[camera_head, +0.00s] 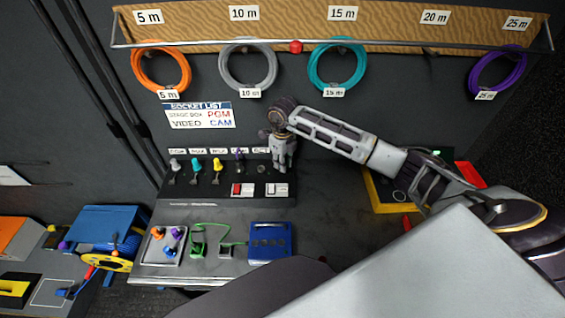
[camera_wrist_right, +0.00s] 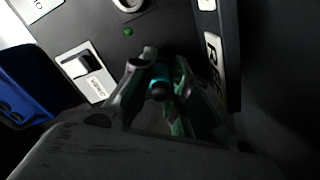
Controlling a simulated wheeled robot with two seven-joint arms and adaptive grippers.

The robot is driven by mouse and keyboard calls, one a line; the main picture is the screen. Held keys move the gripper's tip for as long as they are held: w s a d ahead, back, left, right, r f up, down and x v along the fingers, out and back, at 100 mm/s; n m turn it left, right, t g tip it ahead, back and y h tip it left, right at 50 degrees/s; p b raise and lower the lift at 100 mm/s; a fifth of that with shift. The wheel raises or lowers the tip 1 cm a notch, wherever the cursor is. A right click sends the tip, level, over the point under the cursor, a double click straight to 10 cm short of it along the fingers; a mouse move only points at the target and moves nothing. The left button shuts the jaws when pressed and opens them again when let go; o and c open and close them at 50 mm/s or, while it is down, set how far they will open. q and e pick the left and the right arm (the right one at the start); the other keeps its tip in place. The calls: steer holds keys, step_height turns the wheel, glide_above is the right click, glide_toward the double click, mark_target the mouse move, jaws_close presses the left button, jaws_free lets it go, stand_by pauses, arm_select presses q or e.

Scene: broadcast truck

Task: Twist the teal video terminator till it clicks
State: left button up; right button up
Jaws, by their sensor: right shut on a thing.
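The teal video terminator (camera_wrist_right: 159,80) is a small teal cylinder with a dark end, seen in the right wrist view between the fingers of my right gripper (camera_wrist_right: 164,72). The fingers are shut on it. In the head view my right gripper (camera_head: 285,160) points down at the right end of the sloped socket panel (camera_head: 222,184). It hides the terminator and the rightmost socket there. I cannot tell whether the terminator is seated in a socket. My left gripper is not in view.
Grey, teal (camera_head: 196,164), yellow and purple plugs stand on the panel, left of the gripper. A red switch (camera_head: 242,189) and a white switch (camera_head: 276,190) sit below. A small tray (camera_head: 153,258) and a blue box (camera_head: 270,241) are on the desk. Coiled cables hang behind.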

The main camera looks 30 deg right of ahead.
jaws_close()
steer(key=shift+m, duration=0.4)
steer(key=shift+m+p, duration=0.4)
steer(key=shift+m, duration=1)
steer(key=shift+m, duration=0.3)
steer(key=shift+m, duration=0.5)
steer(key=shift+m+p, duration=0.4)
steer(key=shift+m, duration=0.5)
steer(key=shift+f+m+p, duration=0.1)
steer(key=shift+m+p, duration=0.45)
steer(key=shift+m, duration=1.15)
